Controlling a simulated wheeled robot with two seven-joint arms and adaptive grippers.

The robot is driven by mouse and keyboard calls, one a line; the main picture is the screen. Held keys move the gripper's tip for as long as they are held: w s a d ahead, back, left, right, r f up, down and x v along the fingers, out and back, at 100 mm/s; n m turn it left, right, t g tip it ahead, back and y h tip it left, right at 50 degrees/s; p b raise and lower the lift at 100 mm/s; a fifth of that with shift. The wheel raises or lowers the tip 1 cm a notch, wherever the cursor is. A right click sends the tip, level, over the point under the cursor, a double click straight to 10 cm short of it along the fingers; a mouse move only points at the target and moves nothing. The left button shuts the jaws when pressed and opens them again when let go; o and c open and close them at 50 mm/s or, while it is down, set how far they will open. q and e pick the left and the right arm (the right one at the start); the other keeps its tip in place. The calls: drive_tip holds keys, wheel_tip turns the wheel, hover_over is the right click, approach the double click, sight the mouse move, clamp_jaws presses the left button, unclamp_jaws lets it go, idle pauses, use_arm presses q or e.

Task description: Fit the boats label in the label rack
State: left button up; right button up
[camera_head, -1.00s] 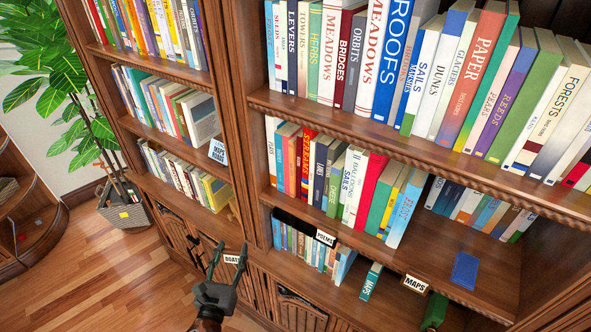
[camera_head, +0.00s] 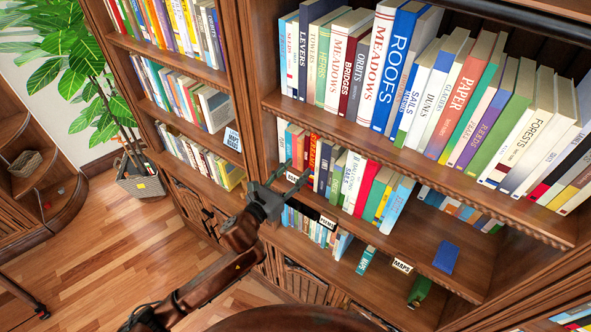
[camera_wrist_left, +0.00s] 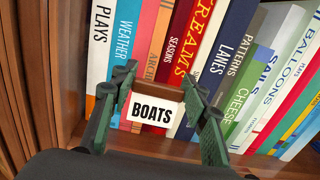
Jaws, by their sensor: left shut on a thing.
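My left gripper (camera_head: 296,174) is shut on the boats label (camera_head: 292,177), in front of the middle shelf's left end. In the left wrist view the white label (camera_wrist_left: 149,112) reads BOATS and sits upright between the gripper's fingers (camera_wrist_left: 153,95), with book spines behind it. A dark strip (camera_head: 306,210), perhaps the label rack, runs along the top of the lower row of books. A POEMS label (camera_head: 328,222) is at its right end. My forearm and gripper hide part of the strip's left side. My right gripper is not in view.
A MAPS label (camera_head: 402,266) is on the lower shelf's edge. A blue book (camera_head: 446,258) lies near it, and a teal MAPS book (camera_head: 365,262) stands to the left. Full book rows (camera_head: 360,75) fill the shelves above. A potted plant (camera_head: 140,180) stands at the left.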

use_arm(q)
drive_tip(key=shift+a, duration=0.1)
drive_tip(key=shift+s+a+f+b, duration=0.1)
drive_tip(key=shift+s+f+b, duration=0.1)
drive_tip(key=shift+f+b, duration=0.4)
drive_tip(key=f, duration=0.1)
drive_tip(key=f+b, duration=0.1)
drive_tip(key=f, duration=0.1)
drive_tip(key=f+b, duration=0.1)
drive_tip(key=shift+s+a+f, duration=0.2)
drive_tip(key=shift+s+a, duration=0.05)
drive_tip(key=shift+s, duration=0.1)
idle(0.4)
idle(0.9)
drive_tip(key=shift+f, duration=0.4)
idle(0.5)
